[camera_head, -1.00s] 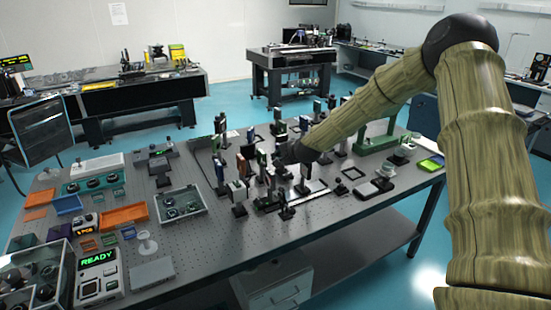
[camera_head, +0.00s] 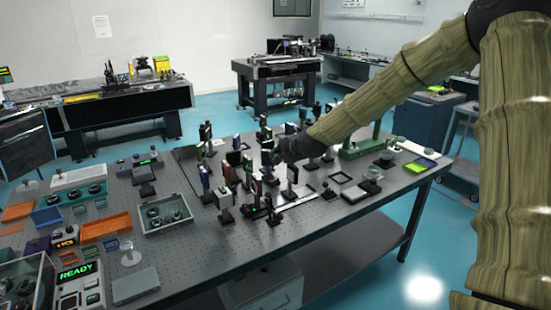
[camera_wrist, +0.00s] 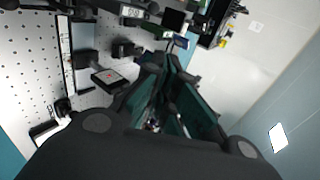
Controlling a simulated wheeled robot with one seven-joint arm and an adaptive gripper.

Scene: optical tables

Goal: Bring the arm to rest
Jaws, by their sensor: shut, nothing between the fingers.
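My arm reaches from the right over the optical table (camera_head: 335,232) in the head view. Its far end is a dark wrist (camera_head: 296,148) above the crowded optics at the table's middle. The fingers are too small and hidden to make out there. In the wrist view my gripper (camera_wrist: 170,75) shows as dark, greenish fingers that come close together. It is shut with nothing held. Perforated tabletop (camera_wrist: 28,75) and mounted parts lie to its left.
Several upright optic mounts (camera_head: 224,198) stand close around the wrist. A green bridge-shaped stand (camera_head: 365,148) is to its right. The table's front right is clear.

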